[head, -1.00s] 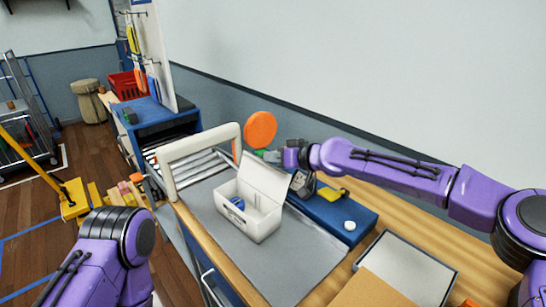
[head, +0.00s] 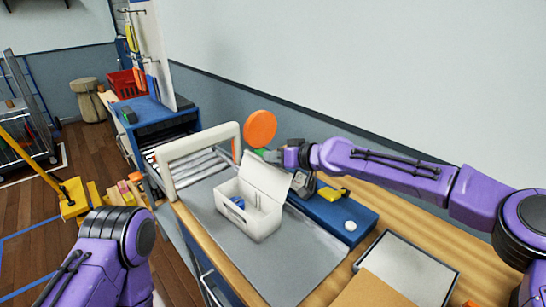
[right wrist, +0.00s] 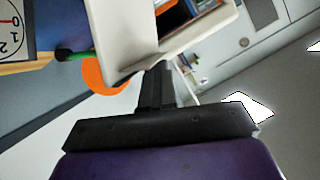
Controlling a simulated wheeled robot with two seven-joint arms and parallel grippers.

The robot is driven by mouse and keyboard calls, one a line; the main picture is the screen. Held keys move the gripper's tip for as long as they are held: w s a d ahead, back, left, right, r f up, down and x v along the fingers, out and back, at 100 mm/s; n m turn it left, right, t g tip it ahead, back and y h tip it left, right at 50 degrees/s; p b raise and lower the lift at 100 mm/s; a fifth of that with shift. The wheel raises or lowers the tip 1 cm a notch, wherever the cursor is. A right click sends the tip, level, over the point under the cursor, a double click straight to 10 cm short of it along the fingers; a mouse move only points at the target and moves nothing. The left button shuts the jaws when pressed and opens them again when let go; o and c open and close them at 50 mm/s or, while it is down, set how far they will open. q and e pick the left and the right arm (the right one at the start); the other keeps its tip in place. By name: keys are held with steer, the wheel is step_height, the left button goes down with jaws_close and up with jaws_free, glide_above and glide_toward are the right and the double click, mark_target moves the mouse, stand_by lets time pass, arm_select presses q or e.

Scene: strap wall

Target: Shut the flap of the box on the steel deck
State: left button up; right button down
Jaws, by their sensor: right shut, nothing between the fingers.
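The white box (head: 258,223) stands on the grey steel deck (head: 306,257). Its flap (head: 265,180) is open and stands up at the back, leaning slightly backward. A blue item lies inside the box. My right gripper (head: 270,155) is shut and empty, just behind the flap's top edge. In the right wrist view its closed fingers (right wrist: 155,82) point at the white box (right wrist: 185,38), very near it; I cannot tell whether they touch. My left arm is at the lower left of the head view, and its gripper is out of the picture.
A white frame (head: 166,171) arches over rollers at the deck's left end. An orange disc (head: 260,128) stands behind the flap near my right gripper. A blue tray (head: 322,212) with small items lies right of the box. The deck in front is clear.

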steer(key=c, duration=1.8)
jaws_free()
steer(key=o, duration=0.5)
steer(key=p+v, duration=0.1)
steer(key=v, duration=1.1)
steer(key=shift+d+p, duration=0.1)
steer(key=shift+p, duration=0.2)
